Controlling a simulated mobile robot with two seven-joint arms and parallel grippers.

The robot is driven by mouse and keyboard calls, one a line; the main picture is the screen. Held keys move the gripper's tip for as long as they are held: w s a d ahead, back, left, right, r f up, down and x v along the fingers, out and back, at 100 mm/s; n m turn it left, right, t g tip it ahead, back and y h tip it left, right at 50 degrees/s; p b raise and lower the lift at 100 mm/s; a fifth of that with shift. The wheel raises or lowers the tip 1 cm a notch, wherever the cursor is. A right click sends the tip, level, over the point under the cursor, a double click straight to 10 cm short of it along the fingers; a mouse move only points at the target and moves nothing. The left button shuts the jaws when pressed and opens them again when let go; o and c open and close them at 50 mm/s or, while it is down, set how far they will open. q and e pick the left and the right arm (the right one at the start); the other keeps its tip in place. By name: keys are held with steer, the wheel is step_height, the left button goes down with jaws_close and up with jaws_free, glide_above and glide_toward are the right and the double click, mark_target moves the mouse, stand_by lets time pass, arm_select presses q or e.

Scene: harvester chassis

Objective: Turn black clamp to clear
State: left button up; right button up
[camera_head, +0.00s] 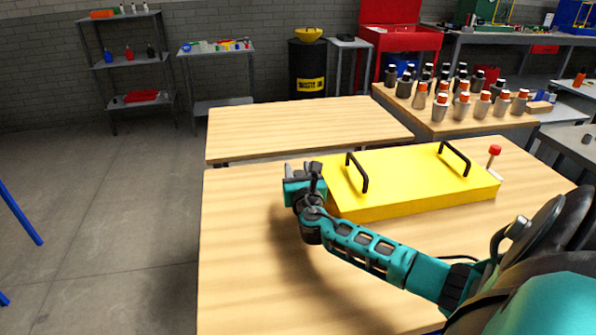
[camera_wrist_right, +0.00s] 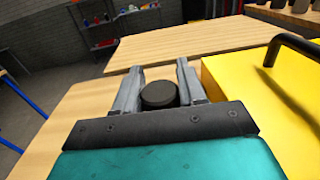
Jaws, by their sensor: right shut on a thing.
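A yellow chassis panel (camera_head: 405,185) with two black handles lies on the wooden table. A red-topped clamp (camera_head: 494,155) stands at its right end. My right gripper (camera_head: 307,168) is at the panel's left end. In the right wrist view, my right gripper (camera_wrist_right: 157,82) has its two grey fingers on either side of a round black knob, the top of the black clamp (camera_wrist_right: 159,94), and is shut on it. The clamp's lower part is hidden by the gripper, so its angle cannot be told. My left gripper is not in view.
A bare second table (camera_head: 300,127) stands behind. Several bottles with orange or black tops stand on a table (camera_head: 385,98) at the back right. The panel's near black handle (camera_wrist_right: 292,47) is right of my gripper. The work table's left part is clear.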

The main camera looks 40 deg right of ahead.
steer(key=n+t+y+b, duration=0.1)
steer(key=n+y, duration=0.1)
steer(key=y, duration=0.1)
steer(key=shift+f+t, duration=0.15)
steer(key=shift+t, duration=0.15)
steer(key=shift+w+a+n+y+b, duration=0.1)
steer(key=shift+a+n+y+b, duration=0.25)
steer(key=shift+n+y, duration=0.3)
steer(key=shift+d, duration=0.1)
steer(key=o, duration=1)
steer(key=shift+c, duration=0.2)
steer(key=v, duration=1.1)
steer(key=shift+s+f, duration=0.1)
steer(key=shift+s, duration=0.85)
